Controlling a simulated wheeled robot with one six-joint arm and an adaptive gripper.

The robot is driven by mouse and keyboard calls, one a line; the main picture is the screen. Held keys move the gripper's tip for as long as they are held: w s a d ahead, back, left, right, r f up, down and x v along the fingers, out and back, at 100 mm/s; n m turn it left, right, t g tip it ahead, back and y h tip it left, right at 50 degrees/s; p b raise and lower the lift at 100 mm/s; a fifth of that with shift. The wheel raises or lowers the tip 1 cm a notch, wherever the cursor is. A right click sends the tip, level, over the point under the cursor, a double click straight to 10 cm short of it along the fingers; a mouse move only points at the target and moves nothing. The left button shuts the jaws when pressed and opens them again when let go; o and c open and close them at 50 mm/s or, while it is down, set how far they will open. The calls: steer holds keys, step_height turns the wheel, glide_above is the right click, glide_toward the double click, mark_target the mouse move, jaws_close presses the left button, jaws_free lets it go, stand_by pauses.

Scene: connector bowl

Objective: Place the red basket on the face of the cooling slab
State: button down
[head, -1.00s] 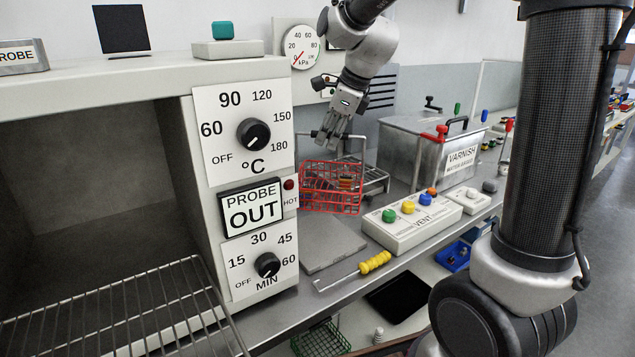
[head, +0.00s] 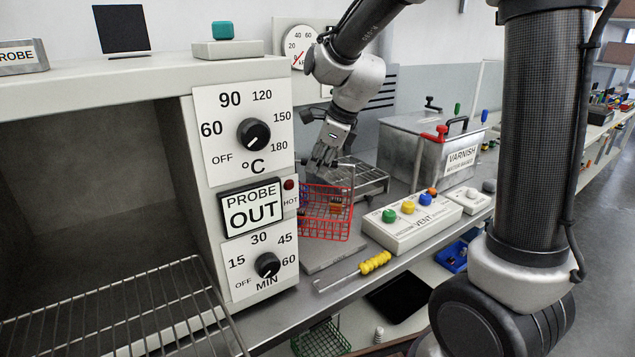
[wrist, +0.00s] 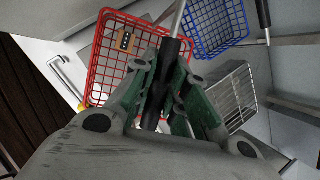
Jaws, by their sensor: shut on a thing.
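The red wire basket (head: 328,226) hangs over the grey cooling slab (head: 326,260) on the bench, covering much of it in the head view. A small brown part (head: 336,208) shows inside the basket. My gripper (head: 322,172) is above the basket, shut on its handle. In the wrist view my gripper (wrist: 168,95) is closed around the dark grip of the handle, and the red basket (wrist: 112,65) is beyond the fingers with a small dark-dotted block (wrist: 125,41) in it. I cannot tell whether the basket's underside touches the slab.
The oven (head: 240,180) stands close on the left. A yellow-handled tool (head: 374,262) lies in front of the slab. The VENT button box (head: 415,222) is to the right. Behind are a wire rack (head: 368,180) and the varnish tank (head: 425,150). A blue basket (wrist: 215,25) shows in the wrist view.

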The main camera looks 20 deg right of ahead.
steer(key=f, duration=0.5)
steer(key=shift+a, duration=0.2)
steer(key=c, duration=1.4)
jaws_free()
steer(key=shift+f, duration=0.1)
steer(key=v, duration=1.2)
steer(key=s+d+n+h, duration=0.1)
steer(key=s+d+n, duration=0.3)
steer(key=s+n, duration=0.3)
steer(key=s+d+n+h, duration=0.1)
steer(key=s+d+n, duration=0.3)
steer(key=s+n, duration=0.4)
steer(key=s+d+n+h, duration=0.1)
steer(key=s+d+n, duration=0.4)
steer(key=s+n, duration=0.3)
steer(key=shift+d+r, duration=0.1)
steer(key=shift+r, duration=0.3)
